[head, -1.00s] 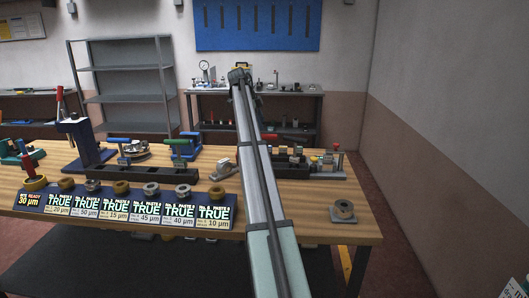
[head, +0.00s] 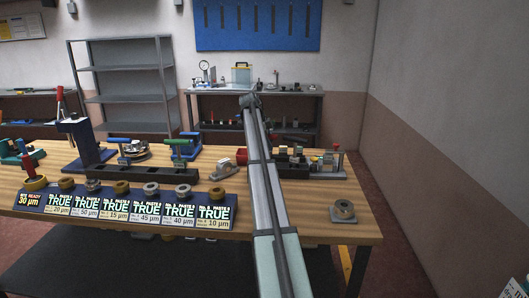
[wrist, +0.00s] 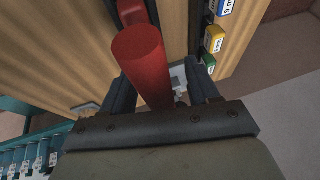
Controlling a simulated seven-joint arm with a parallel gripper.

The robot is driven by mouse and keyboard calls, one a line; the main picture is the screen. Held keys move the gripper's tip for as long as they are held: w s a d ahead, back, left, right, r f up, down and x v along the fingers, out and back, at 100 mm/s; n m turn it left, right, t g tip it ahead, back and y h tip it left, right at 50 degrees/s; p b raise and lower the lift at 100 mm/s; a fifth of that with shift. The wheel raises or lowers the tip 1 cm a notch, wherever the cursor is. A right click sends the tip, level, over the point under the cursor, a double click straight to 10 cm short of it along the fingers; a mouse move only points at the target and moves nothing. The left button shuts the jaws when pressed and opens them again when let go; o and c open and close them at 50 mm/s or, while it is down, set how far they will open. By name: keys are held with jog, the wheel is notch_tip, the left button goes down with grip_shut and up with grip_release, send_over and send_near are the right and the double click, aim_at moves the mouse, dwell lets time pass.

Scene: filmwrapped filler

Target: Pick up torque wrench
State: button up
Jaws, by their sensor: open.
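In the wrist view my gripper (wrist: 160,75) is open, with its dark fingers on either side of a thick red cylinder (wrist: 140,50). The cylinder's round end points toward the camera, and a red bar (wrist: 132,10) shows beyond it. This may be the torque wrench's handle, but I cannot be sure. I cannot tell whether the fingers touch it. In the head view a small red part (head: 241,156) shows on the wooden bench (head: 290,205), just left of my arm. My gripper is hidden behind my arm there.
A dark block holder (head: 292,165) with coloured pieces stands right of my arm. A ring-shaped part (head: 343,209) sits near the bench's right end. A row of label cards (head: 130,207) with rings lies along the front left. Blue and green fixtures (head: 85,140) stand behind.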

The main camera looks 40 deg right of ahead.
grip_shut()
dwell(0.5)
jog(key=shift+r, duration=0.1)
notch_tip(320, 180, up, 10)
jog(key=shift+f, duration=0.1)
dwell(0.6)
